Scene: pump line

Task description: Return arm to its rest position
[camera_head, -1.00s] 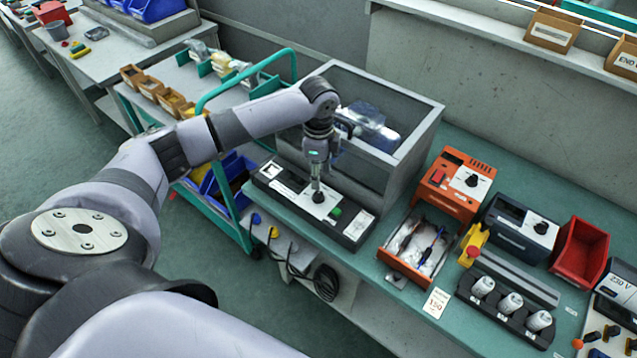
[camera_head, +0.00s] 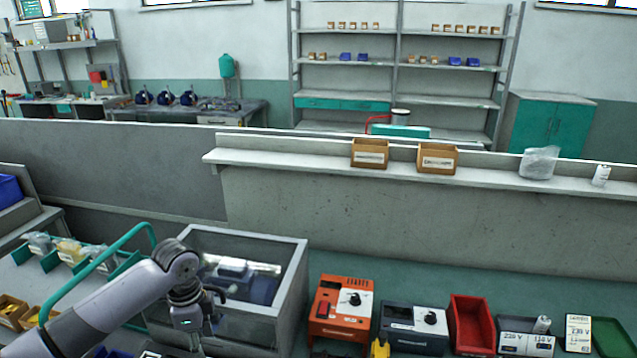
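My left arm comes in from the lower left, and its wrist (camera_head: 187,300) hangs in front of the clear-walled grey box (camera_head: 285,290) on the bench. My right arm and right gripper are not in view.
An orange device (camera_head: 341,308), a dark device (camera_head: 414,327) and a red bin (camera_head: 470,322) stand on the bench to the right. A green-railed cart (camera_head: 98,268) is at left. Two cardboard boxes (camera_head: 370,154) (camera_head: 437,158) sit on the ledge behind.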

